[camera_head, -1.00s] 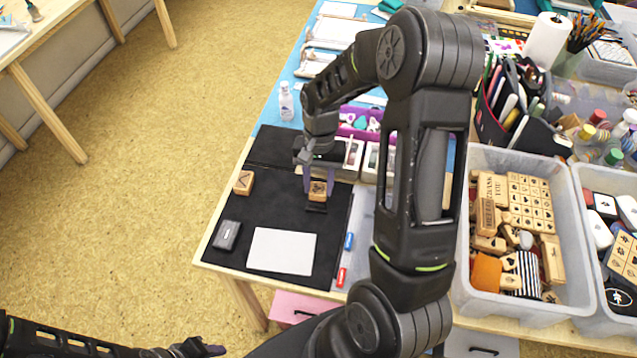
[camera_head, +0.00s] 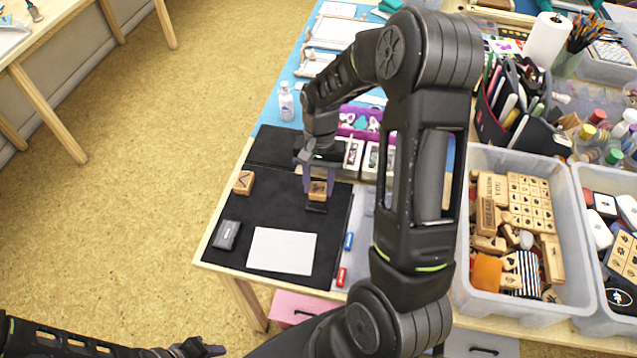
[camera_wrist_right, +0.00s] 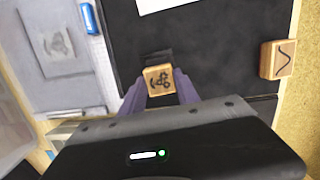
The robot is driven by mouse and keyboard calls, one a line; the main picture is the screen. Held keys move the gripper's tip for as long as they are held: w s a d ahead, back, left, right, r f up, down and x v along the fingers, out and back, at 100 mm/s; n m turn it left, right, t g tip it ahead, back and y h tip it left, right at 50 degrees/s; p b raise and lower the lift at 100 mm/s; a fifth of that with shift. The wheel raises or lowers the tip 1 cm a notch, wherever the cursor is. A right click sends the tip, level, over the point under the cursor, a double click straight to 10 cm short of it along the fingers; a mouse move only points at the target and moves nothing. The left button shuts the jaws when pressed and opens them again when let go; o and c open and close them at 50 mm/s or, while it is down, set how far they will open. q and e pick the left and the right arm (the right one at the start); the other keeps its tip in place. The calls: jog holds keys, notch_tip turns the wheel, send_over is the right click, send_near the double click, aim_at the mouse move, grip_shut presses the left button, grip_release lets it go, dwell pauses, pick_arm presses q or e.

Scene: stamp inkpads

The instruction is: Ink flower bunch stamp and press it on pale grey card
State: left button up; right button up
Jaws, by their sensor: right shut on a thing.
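The flower bunch stamp (camera_head: 317,188) is a small wooden block with a dark flower motif on top. My right gripper (camera_wrist_right: 160,88) is shut on it, with a purple finger on each side. The stamp is over a small black inkpad (camera_head: 316,207); I cannot tell whether they touch. The stamp's underside is hidden. The pale grey card (camera_head: 283,250) lies flat and blank on the black mat (camera_head: 275,205), nearer the front edge; its edge shows in the wrist view (camera_wrist_right: 158,4). My left gripper (camera_head: 208,350) is at the bottom of the head view, away from the table.
Another wooden stamp (camera_head: 244,182) with a line mark is on the mat's left side. A dark grey case (camera_head: 227,235) lies left of the card. Blue (camera_head: 349,241) and red (camera_head: 342,276) small items lie to its right. A bin of stamps (camera_head: 505,300) is further right.

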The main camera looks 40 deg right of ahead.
aim_at(319, 187)
jog(key=shift+r, duration=0.1)
jog(key=shift+r+p, duration=0.45)
dwell(0.4)
jog(key=shift+r+p, duration=2.1)
jog(key=shift+r, duration=0.7)
jog(key=o, duration=0.5)
jog(key=c, duration=0.5)
jog(key=shift+f, duration=0.15)
